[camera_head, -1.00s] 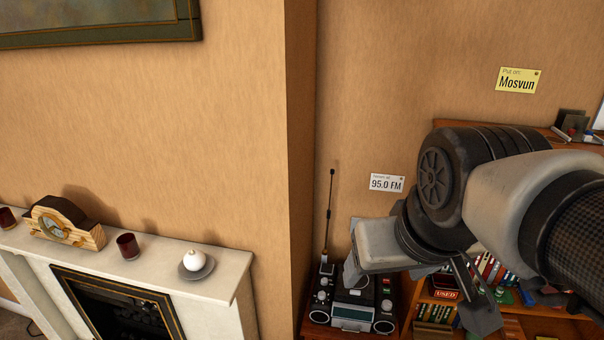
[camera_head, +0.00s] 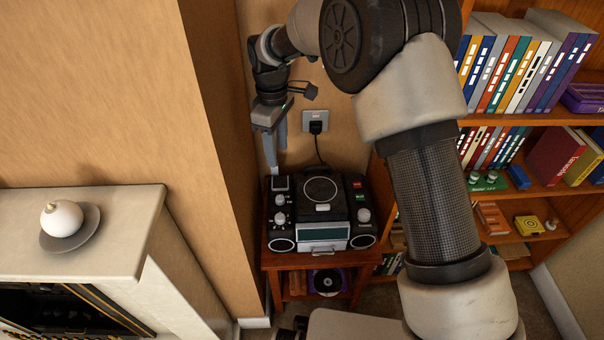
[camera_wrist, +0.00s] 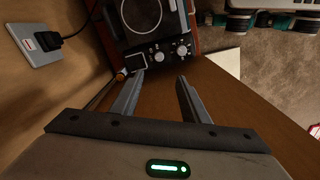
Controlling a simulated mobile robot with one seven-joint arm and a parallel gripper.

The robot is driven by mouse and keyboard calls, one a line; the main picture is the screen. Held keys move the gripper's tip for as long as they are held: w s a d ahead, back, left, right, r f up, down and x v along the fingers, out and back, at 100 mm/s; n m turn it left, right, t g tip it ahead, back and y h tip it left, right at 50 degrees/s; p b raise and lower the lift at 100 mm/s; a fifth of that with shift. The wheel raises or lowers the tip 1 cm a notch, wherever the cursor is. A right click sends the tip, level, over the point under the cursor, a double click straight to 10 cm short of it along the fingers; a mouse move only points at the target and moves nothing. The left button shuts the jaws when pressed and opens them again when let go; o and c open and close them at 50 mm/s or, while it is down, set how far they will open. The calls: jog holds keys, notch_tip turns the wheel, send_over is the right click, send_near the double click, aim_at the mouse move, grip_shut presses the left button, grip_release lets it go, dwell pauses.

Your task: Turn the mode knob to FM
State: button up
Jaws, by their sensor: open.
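The radio (camera_head: 322,202) is a black and silver set with a round top dial, a green display and two front speakers. Small knobs (camera_head: 281,200) stand on its left side, and another knob (camera_head: 363,215) is on its right. No label is readable enough to tell which is the mode knob. My gripper (camera_head: 277,160) is open and empty, pointing down above the radio's back left corner.
The radio stands on a small wooden table (camera_head: 275,263). A wall corner rises close on the left, and a wall socket (camera_head: 316,121) with a plugged cord is behind. A bookshelf (camera_head: 530,118) is at right. A mantel (camera_head: 110,225) with a white round object (camera_head: 62,218) is at left.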

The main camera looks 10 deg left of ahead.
jog(key=f, duration=0.2)
jog(key=b, duration=0.4)
send_near(280, 198)
notch_tip(280, 198, down, 8)
jog(key=shift+w+f, duration=0.15)
jog(key=shift+w, duration=0.05)
grip_shut()
jog(key=c, duration=1.1)
grip_release()
